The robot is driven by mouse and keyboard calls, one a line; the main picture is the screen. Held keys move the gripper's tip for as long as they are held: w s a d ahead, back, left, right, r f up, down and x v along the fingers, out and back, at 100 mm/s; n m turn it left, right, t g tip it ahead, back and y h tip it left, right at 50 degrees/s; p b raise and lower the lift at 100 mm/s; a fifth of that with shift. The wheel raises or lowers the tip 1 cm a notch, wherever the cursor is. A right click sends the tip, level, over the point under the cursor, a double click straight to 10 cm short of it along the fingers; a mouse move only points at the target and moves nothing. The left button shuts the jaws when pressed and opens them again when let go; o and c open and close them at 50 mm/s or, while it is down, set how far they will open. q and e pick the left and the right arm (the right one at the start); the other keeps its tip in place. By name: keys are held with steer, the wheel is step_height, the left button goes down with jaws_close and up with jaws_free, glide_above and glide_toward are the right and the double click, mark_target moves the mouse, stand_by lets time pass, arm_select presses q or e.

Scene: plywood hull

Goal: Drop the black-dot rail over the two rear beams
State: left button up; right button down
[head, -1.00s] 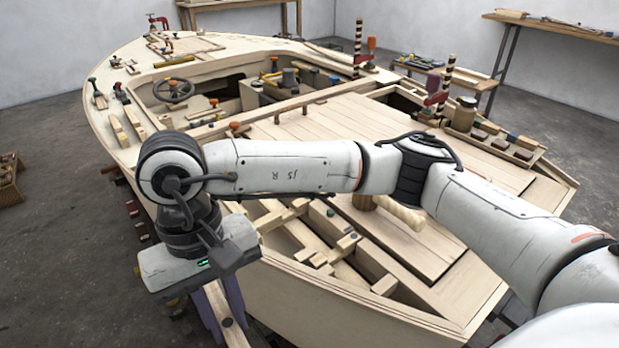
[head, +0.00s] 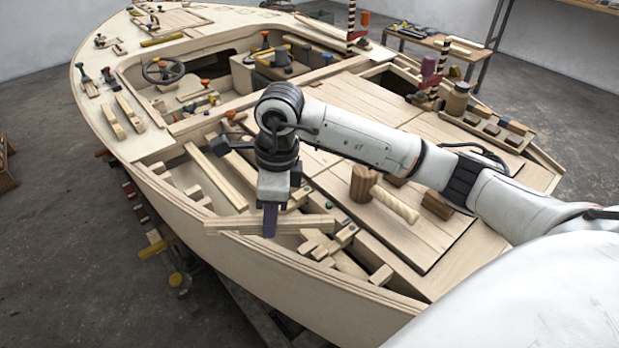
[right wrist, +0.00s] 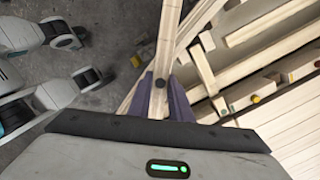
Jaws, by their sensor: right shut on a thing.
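The black-dot rail (head: 300,225) is a pale wooden bar, roughly level in the head view, over the hull's near edge and open bay. My right gripper (head: 270,222) has purple fingers and is shut on it. In the right wrist view the rail (right wrist: 166,40) runs away between the fingers of the gripper (right wrist: 165,98), with a black dot on its top near them. Pale beams (head: 214,178) lie in the bay behind the rail; I cannot tell which are the two rear beams. Whether the rail touches anything below is unclear. My left gripper is out of view.
Short blocks and crosspieces (head: 349,264) fill the bay right of the gripper. A mallet (head: 394,204) lies on the deck planks (head: 440,235) to the right, under my arm. The hull's near rim (head: 330,275) runs below the rail. Grey floor is open at left.

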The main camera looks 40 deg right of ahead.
steer(key=w+d+m+t+h+p, duration=0.1)
steer(key=d+m+p, duration=0.2)
steer(key=d+m, duration=0.7)
steer(key=b, duration=0.6)
glide_above(309, 231)
step_height(309, 231, down, 7)
steer(key=shift+r, duration=0.2)
steer(key=shift+f, duration=0.45)
steer(key=shift+d, duration=0.1)
steer(key=shift+f+b, duration=1.05)
steer(key=shift+b, duration=0.05)
steer(key=c, duration=1.5)
jaws_free()
steer(key=shift+c, duration=0.2)
